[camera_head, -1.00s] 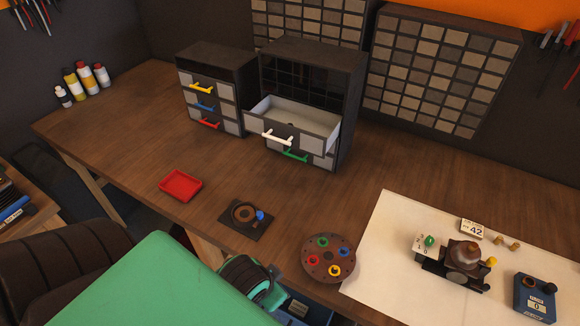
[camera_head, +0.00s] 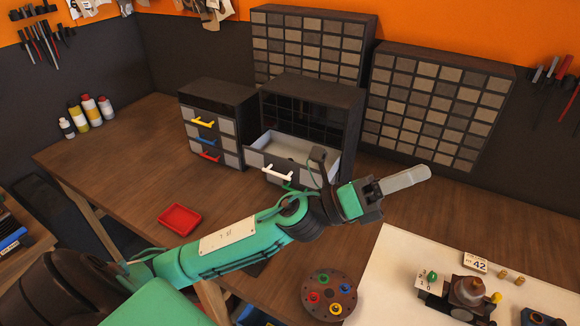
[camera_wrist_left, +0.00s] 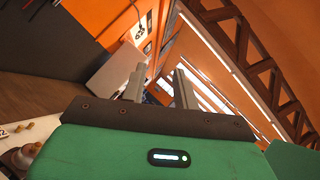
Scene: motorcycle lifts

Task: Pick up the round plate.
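A round brown plate (camera_head: 343,289) lies on the wooden bench near its front edge, left of the white sheet. It carries several small coloured rings: red, yellow, green and blue. My left gripper (camera_head: 422,173) is raised above the bench, up and to the right of the plate, its fingers pointing right. In the left wrist view the two fingers (camera_wrist_left: 160,72) stand apart with nothing between them, so it is open and empty. The plate does not show in the left wrist view. My right gripper is in neither view.
A drawer cabinet (camera_head: 310,92) has one drawer (camera_head: 271,174) pulled open behind my left arm. A red tray (camera_head: 180,219) lies to the left. The white sheet (camera_head: 400,270) holds a small brown machine (camera_head: 467,291) and a numbered card (camera_head: 475,262).

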